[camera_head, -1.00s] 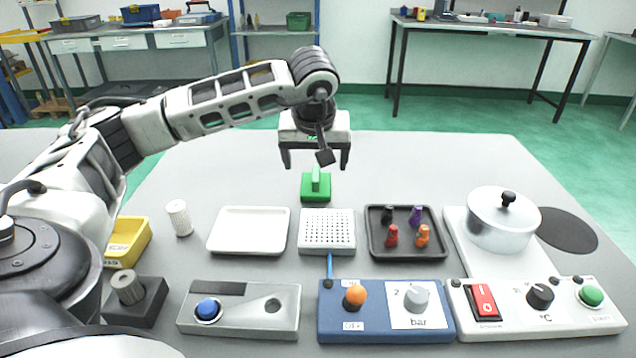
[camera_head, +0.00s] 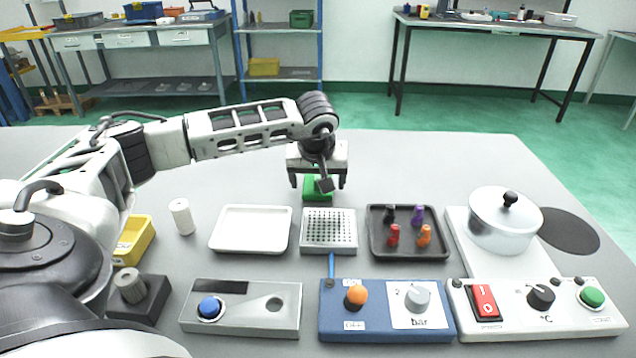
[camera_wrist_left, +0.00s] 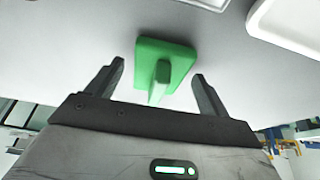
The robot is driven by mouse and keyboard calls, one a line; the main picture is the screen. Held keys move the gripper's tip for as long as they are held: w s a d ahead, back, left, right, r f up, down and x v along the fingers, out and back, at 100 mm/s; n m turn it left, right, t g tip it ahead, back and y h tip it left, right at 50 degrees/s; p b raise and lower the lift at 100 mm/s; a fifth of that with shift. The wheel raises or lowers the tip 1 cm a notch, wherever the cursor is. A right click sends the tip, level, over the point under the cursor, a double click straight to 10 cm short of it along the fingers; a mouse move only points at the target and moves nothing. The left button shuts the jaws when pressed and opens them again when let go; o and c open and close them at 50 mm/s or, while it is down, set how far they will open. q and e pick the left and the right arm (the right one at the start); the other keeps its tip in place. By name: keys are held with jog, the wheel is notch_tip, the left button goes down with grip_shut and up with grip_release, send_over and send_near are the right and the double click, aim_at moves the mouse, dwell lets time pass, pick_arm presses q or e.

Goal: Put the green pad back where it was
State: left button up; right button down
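The green pad (camera_head: 313,195) stands on the grey table behind the perforated white block, partly hidden by my left gripper in the head view. In the left wrist view the green pad (camera_wrist_left: 167,62) is a square plate with an upright handle. My left gripper (camera_head: 317,183) is above and around the handle, pointing down. In the left wrist view its two fingers (camera_wrist_left: 158,85) are apart, with the handle between them and a gap on each side. My right gripper is not in view.
In front are a white tray (camera_head: 250,248), the perforated block (camera_head: 329,247), a dark tray (camera_head: 408,255) with small coloured pegs, and a lidded pot (camera_head: 503,225). A white cylinder (camera_head: 182,217) and yellow bin (camera_head: 133,240) stand left. Control boxes line the front. The table behind is clear.

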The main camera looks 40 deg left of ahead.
pick_arm(q)
jog(key=c, duration=0.8)
jog(key=shift+c, duration=0.6)
jog(key=shift+r, duration=0.15)
